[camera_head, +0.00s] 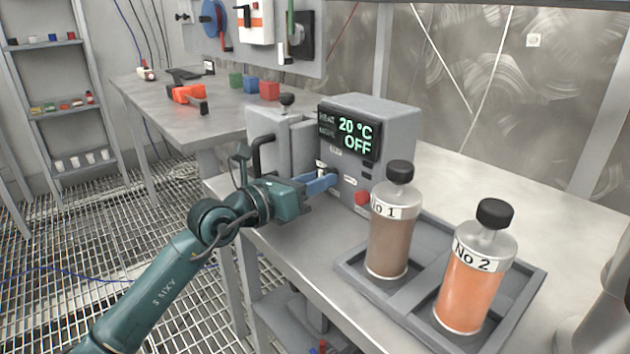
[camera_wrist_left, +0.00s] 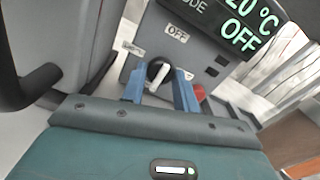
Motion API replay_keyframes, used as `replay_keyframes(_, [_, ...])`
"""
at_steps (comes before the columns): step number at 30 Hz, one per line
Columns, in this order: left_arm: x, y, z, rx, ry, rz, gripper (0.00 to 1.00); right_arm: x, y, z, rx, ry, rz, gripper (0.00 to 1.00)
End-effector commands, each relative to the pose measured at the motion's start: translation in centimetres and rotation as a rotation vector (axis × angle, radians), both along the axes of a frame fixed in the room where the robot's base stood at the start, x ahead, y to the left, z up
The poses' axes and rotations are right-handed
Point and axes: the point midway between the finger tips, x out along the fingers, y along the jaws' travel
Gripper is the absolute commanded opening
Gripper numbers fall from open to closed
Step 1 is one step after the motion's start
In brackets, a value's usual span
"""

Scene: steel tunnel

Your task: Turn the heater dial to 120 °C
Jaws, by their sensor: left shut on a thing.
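The heater (camera_head: 375,115) is a grey box on the steel bench. Its display (camera_head: 348,134) reads 20 °C and OFF; part of the display (camera_wrist_left: 240,20) also shows in the left wrist view. The dial (camera_wrist_left: 158,72) is a dark round knob with a white pointer, on the front panel below an OFF label. My left gripper (camera_head: 332,180) reaches the panel from the left. Its blue fingers (camera_wrist_left: 160,92) stand on either side of the dial and are shut on it. The dial is mostly hidden by the fingers in the head view. My right gripper is not in view.
A red button (camera_head: 362,198) sits right of the dial. Bottles No 1 (camera_head: 390,235) and No 2 (camera_head: 474,285) stand in a grey tray (camera_head: 413,293) in front of the heater. A black handle (camera_head: 262,152) is at the heater's left. The bench behind the tray is clear.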

Motion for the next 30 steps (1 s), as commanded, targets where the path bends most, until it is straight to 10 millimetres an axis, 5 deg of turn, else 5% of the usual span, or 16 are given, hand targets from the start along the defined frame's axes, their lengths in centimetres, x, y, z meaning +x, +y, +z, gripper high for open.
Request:
replay_keyframes(11, [-0.02,-0.02,0.0,0.032,-0.033,-0.001,0.07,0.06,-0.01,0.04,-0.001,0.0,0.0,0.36])
replay_keyframes(30, [0.08,0.09,-0.04,0.338,-0.339,0.0,0.07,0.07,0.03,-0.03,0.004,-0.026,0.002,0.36])
